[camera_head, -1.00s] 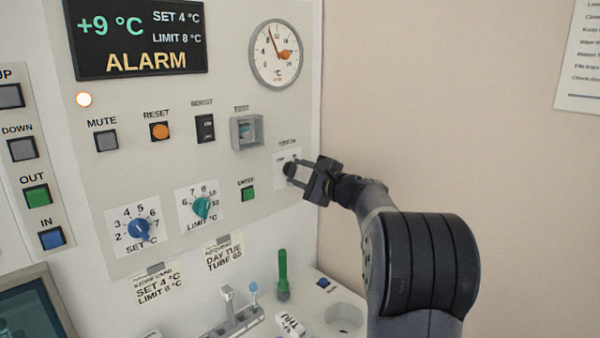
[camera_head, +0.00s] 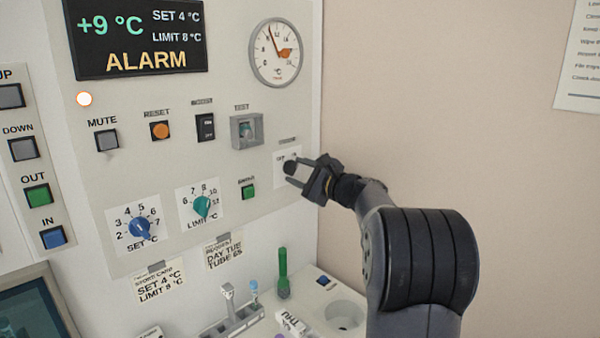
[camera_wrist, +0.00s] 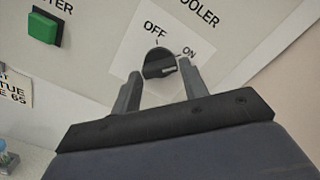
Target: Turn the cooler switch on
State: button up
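The cooler switch (camera_wrist: 158,60) is a round black knob on a white plate marked OFF and ON, seen in the wrist view. A pale mark shows on its right side; I cannot tell for certain which label it points to. In the head view the knob (camera_head: 289,168) is small and partly covered by my gripper (camera_head: 294,172). My gripper also shows in the wrist view (camera_wrist: 160,70), its two fingers spread with the knob between their tips. Small gaps seem to show beside the knob, and I see no firm contact.
A green ENTER button (camera_head: 248,191) and the LIMIT dial (camera_head: 202,207) lie left of the switch. The covered TEST switch (camera_head: 246,131) is above left. A green-capped tube (camera_head: 283,270) stands below. The beige wall at right is bare near my arm.

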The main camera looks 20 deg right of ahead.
jog(key=o, duration=0.3)
jog(key=b+v, duration=0.2)
jog(key=v, duration=0.8)
jog(key=shift+s+d+b, duration=0.15)
jog(key=shift+s+b, duration=0.2)
jog(key=shift+b, duration=0.05)
jog(key=shift+w, duration=0.1)
jog(key=shift+n, duration=0.3)
jog(key=p+x, duration=0.2)
jog(key=x, duration=0.8)
jog(key=shift+w+p, duration=0.25)
jog(key=shift+p, duration=0.05)
